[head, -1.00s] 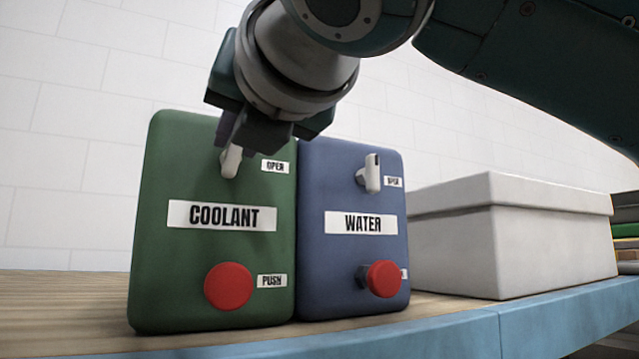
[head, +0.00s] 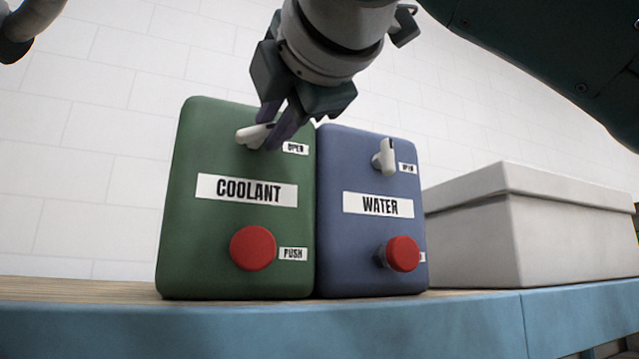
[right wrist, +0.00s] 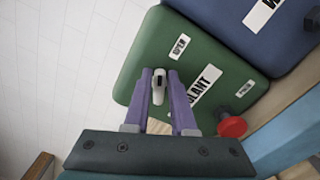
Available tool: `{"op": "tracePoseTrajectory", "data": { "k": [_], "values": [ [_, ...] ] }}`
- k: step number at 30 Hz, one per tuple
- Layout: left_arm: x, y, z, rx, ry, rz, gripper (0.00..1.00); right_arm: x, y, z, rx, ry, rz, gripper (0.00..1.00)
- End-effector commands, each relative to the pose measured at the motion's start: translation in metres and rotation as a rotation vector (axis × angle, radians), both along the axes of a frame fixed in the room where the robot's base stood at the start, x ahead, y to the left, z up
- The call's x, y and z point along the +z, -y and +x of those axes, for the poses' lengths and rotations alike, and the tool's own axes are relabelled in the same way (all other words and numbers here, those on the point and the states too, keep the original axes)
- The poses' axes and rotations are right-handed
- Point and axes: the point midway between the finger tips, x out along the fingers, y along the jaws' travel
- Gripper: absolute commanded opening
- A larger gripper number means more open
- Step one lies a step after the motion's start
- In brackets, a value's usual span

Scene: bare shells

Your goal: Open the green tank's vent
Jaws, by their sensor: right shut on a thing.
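The green tank (head: 180,230) stands on the bench, with a white COOLANT label and a red button (head: 253,248) marked PUSH. Its white vent handle (head: 250,134) lies near level in the head view, one end towards the OPEN label (head: 295,148). My right gripper (head: 270,138) comes from above and is shut on the handle's right end, which its purple fingers partly hide. In the right wrist view the handle (right wrist: 159,88) sits between the fingers of the gripper (right wrist: 160,76). My left gripper is not in view.
A blue tank (head: 335,250) labelled WATER stands close on the right, with its own white handle (head: 385,157) and red button (head: 403,254). A grey lidded box (head: 520,240) is further right. The bench's blue front edge (head: 250,330) runs below.

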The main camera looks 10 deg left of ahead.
Motion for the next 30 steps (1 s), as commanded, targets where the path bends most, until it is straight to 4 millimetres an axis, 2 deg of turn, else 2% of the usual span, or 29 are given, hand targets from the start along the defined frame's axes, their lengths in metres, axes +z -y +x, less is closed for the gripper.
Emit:
{"op": "tracePoseTrajectory", "data": {
  "k": [1,15,30],
  "values": [
    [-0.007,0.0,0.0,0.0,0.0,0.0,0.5,-0.007,-0.002,-0.001,0.006,-0.03,0.033,0.0],
    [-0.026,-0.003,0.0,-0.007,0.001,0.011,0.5,-0.008,-0.003,-0.001,0.009,-0.207,0.296,0.0],
    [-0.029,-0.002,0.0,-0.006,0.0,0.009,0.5,-0.007,-0.003,-0.002,0.011,-0.251,0.361,0.0]
  ]
}}
